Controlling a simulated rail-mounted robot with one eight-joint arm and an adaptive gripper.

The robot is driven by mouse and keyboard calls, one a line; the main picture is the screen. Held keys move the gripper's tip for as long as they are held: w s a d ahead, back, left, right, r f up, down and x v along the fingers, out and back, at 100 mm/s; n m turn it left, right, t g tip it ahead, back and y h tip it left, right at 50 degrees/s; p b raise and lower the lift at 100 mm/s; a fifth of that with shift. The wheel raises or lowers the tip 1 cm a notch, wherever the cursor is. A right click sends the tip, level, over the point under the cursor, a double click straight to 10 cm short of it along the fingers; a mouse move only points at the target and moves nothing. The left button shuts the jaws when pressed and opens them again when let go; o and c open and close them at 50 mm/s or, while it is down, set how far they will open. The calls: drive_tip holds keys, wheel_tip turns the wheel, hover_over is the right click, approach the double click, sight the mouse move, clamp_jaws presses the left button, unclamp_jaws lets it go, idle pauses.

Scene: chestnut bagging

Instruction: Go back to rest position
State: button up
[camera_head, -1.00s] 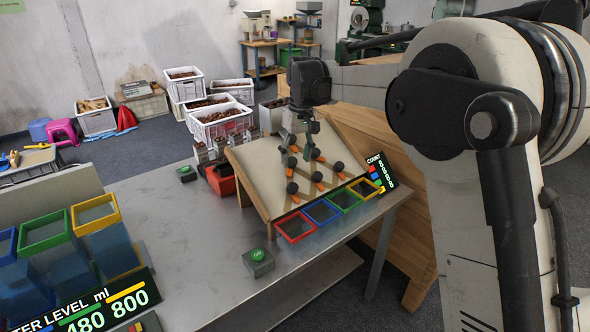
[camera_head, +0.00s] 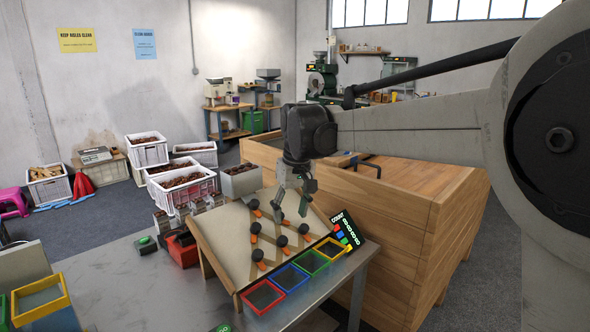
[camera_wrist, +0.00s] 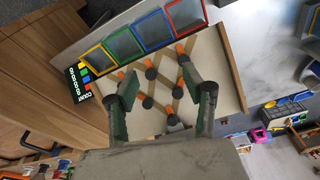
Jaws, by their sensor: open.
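My gripper (camera_head: 292,203) is open and empty, hanging above the slanted wooden board with orange and black pegs (camera_head: 229,247). In the wrist view its two green-grey fingers (camera_wrist: 163,88) are spread wide over the same board (camera_wrist: 226,78), with clear space between them. I cannot tell the exact height of the fingertips over the pegs. Red, blue, green and yellow framed bins (camera_head: 264,297) line the board's low edge.
A large wooden box (camera_head: 425,210) stands right of the board. A count display (camera_head: 347,229) is beside the bins. A red container (camera_head: 181,250) and a green-button box (camera_head: 146,244) sit left on the metal table. White crates of brown items (camera_head: 183,187) stand behind.

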drive_tip(key=s+d+r+m+t, duration=0.3)
drive_tip(key=s+d, duration=1.1)
drive_tip(key=s, duration=0.2)
drive_tip(key=s+d+f+m+t, duration=0.1)
drive_tip(key=s+d+f, duration=0.1)
drive_tip(key=s, duration=0.3)
drive_tip(key=s+d+f+m, duration=0.1)
drive_tip(key=s+d+f, duration=0.2)
drive_tip(key=s+f, duration=0.1)
drive_tip(key=s+d+f+t+h, duration=0.1)
drive_tip(key=s+d+f, duration=0.1)
drive_tip(key=s, duration=0.4)
drive_tip(key=shift+s+d+f+m+t, duration=0.3)
drive_tip(key=shift+s+d+f+m, duration=0.05)
drive_tip(key=shift+f+m, duration=0.1)
